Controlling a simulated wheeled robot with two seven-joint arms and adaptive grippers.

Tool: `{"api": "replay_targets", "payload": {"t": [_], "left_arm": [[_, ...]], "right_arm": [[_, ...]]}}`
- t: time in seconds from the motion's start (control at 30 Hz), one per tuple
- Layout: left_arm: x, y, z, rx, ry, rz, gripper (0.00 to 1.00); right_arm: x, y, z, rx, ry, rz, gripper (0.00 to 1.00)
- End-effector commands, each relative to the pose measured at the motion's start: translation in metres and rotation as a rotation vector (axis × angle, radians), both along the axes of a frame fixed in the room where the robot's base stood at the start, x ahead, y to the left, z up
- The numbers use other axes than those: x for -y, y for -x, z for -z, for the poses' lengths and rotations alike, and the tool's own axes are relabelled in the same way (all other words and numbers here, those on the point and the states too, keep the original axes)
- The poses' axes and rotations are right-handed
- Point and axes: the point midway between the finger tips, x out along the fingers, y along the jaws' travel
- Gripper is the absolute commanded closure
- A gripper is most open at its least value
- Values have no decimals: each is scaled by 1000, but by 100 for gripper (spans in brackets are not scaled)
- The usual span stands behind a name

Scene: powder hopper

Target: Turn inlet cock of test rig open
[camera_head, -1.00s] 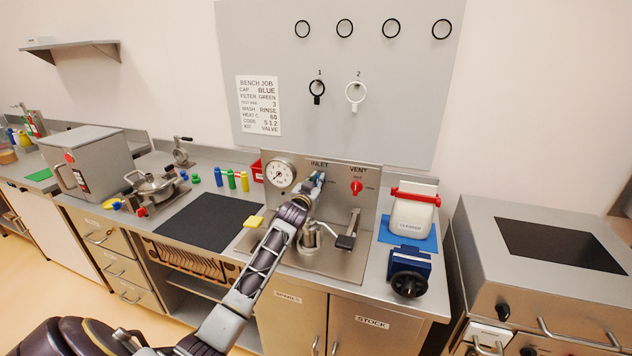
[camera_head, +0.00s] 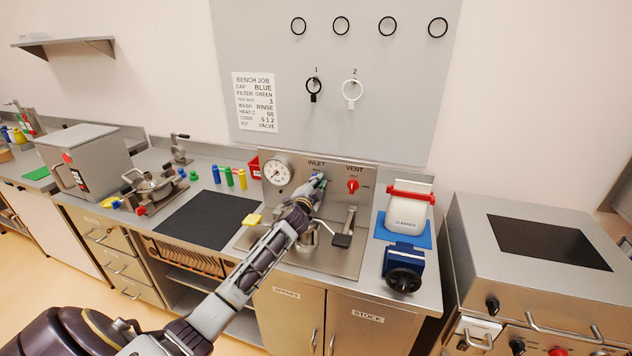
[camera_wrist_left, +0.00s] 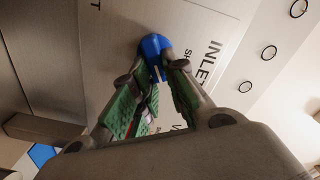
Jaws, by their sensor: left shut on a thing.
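The test rig (camera_head: 350,262) has a steel panel with a gauge (camera_head: 277,172) and the label INLET. The inlet cock's blue handle (camera_wrist_left: 153,45) shows in the left wrist view on the panel beside the INLET lettering. My left gripper (camera_wrist_left: 160,82) has its green-padded fingers shut on that handle. In the head view my left gripper (camera_head: 316,186) is at the panel under the INLET label and mostly hides the cock. The handle's exact angle cannot be told. My right gripper is not in view.
The red vent cock (camera_head: 352,186) is just right of the gripper. A white container (camera_head: 408,212) and a blue device with a black handwheel (camera_head: 404,268) are further right. A dark mat (camera_head: 207,219) lies clear at left.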

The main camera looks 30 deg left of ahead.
Motion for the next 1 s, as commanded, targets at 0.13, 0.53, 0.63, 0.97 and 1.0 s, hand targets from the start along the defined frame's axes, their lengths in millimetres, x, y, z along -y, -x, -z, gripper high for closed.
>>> {"api": "replay_targets", "payload": {"t": [0.13,0.53,0.63,0.97,1.0], "left_arm": [[1,0,2,-34,-138,1,100],[3,-1,7,-105,-440,1,100],[3,-1,8,-116,-482,1,100],[3,-1,10,-129,-539,1,100],[3,-1,10,-129,-539,1,100]], "right_arm": [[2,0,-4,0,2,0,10],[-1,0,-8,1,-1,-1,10],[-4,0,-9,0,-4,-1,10],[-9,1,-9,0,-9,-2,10],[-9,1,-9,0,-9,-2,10]]}}
